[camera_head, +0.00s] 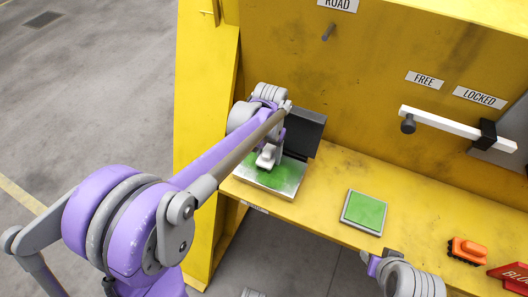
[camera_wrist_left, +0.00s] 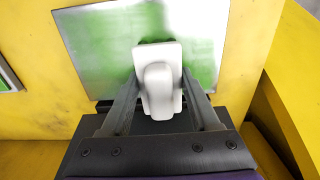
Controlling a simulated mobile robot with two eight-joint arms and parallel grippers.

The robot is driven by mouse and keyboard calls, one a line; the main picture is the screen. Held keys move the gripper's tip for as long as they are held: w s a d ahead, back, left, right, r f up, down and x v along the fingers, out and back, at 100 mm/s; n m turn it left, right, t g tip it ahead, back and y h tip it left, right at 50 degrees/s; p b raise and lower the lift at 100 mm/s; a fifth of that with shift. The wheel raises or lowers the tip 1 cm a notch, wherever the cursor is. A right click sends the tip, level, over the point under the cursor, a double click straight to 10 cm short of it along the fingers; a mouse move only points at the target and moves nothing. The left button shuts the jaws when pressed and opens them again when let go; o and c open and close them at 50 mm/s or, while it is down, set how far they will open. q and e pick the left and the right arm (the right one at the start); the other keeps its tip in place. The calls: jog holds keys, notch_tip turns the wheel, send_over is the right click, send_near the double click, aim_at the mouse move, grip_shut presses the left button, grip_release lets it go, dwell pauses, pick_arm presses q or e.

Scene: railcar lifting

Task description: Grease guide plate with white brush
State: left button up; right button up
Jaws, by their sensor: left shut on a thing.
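The guide plate (camera_head: 287,184) is a silvery metal slab at the left end of the yellow shelf, with green grease smeared over part of its top.
A square pad with a green top (camera_head: 364,212) lies on the shelf to the right. An orange toy-like piece (camera_head: 467,250) and a red block (camera_head: 511,275) are further right. A white lever (camera_head: 455,128) is on the yellow wall. A dark box (camera_head: 305,130) stands behind the plate.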

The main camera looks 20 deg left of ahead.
aim_at(302, 174)
pick_arm(q)
jog(key=shift+s+d+r, duration=0.1)
jog(key=shift+s+d, duration=0.05)
jog(key=shift+d, duration=1.75)
jog(key=shift+s+d, duration=0.1)
jog(key=shift+d, duration=1.75)
jog(key=shift+s+d, duration=0.15)
jog(key=shift+d, duration=1.7)
pick_arm(e)
jog(key=shift+f, duration=0.2)
pick_arm(q)
jog(key=shift+r+p, duration=1.45)
jog(key=shift+r, duration=1.45)
pick_arm(e)
jog(key=shift+w+r, duration=0.25)
jog(key=shift+r, duration=0.45)
jog(key=shift+w+r, duration=0.2)
jog(key=shift+r, duration=0.5)
jog(key=shift+w+r, duration=0.25)
jog(key=shift+r, duration=0.45)
